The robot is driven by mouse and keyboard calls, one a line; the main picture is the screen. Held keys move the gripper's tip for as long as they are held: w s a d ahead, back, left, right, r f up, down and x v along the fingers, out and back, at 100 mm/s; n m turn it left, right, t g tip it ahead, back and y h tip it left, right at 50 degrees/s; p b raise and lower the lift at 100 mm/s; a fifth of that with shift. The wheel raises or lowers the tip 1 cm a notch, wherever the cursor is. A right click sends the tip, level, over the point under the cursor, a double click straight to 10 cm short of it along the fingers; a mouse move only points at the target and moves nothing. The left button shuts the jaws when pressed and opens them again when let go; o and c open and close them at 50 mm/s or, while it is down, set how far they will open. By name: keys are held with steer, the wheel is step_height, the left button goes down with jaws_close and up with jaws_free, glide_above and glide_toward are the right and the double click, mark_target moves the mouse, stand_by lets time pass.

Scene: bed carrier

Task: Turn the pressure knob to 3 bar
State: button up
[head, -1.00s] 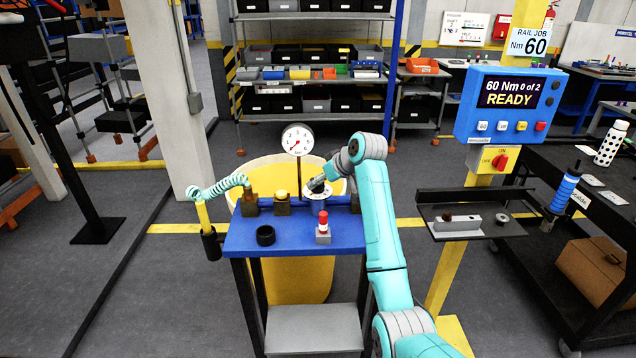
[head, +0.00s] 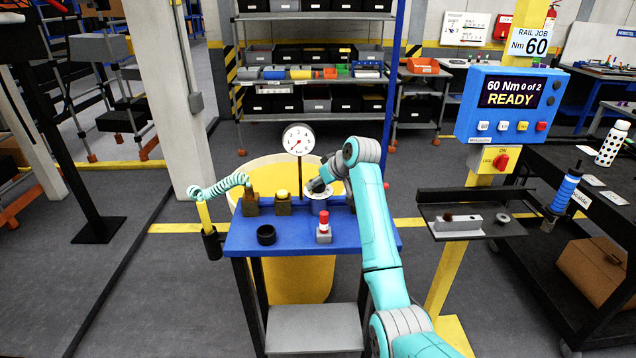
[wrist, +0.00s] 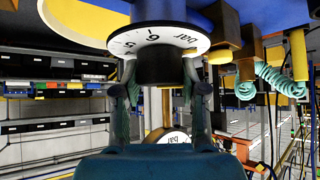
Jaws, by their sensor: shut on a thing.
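The pressure knob (wrist: 160,67) is a black cylinder on a white dial disc (wrist: 135,40) printed with "bar" and numerals, 6 among them. My gripper (wrist: 160,88) is shut on the knob, one finger on each side. In the head view the dial disc (head: 314,194) lies at the back of the blue bench (head: 285,237), and my gripper (head: 318,186) partly hides the knob. A round white gauge (head: 298,140) stands on a post behind the bench. Its red needle is too small to read exactly. The dial's pointer setting cannot be told.
Brass fittings (head: 283,203) stand left of the dial. A black ring (head: 266,235) and a red-topped button (head: 323,222) are in front. A teal coiled hose (head: 222,186) is at the left end. A blue READY display (head: 508,103) stands at the right.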

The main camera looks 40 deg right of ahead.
steer(key=m+h, duration=0.4)
steer(key=m, duration=0.1)
steer(key=shift+m+g, duration=0.3)
steer(key=shift+g, duration=0.1)
steer(key=m+g+h, duration=0.1)
steer(key=m+h, duration=0.1)
steer(key=m, duration=0.1)
steer(key=m+g+h, duration=0.2)
steer(key=m, duration=0.1)
steer(key=m+g, duration=0.2)
steer(key=m, duration=0.1)
steer(key=m+g+h, duration=0.1)
steer(key=m+g, duration=0.1)
steer(key=m, duration=0.1)
steer(key=shift+m+g+h, duration=0.3)
steer(key=shift+m+g, duration=0.1)
steer(key=m+g, duration=0.3)
steer(key=m, duration=0.1)
steer(key=shift+s, duration=0.1)
steer(key=shift+f+m+g+y, duration=0.1)
steer(key=shift+m+g+y, duration=0.3)
steer(key=shift+m+g, duration=0.25)
steer(key=o, duration=1.2)
steer(key=shift+c, duration=0.2)
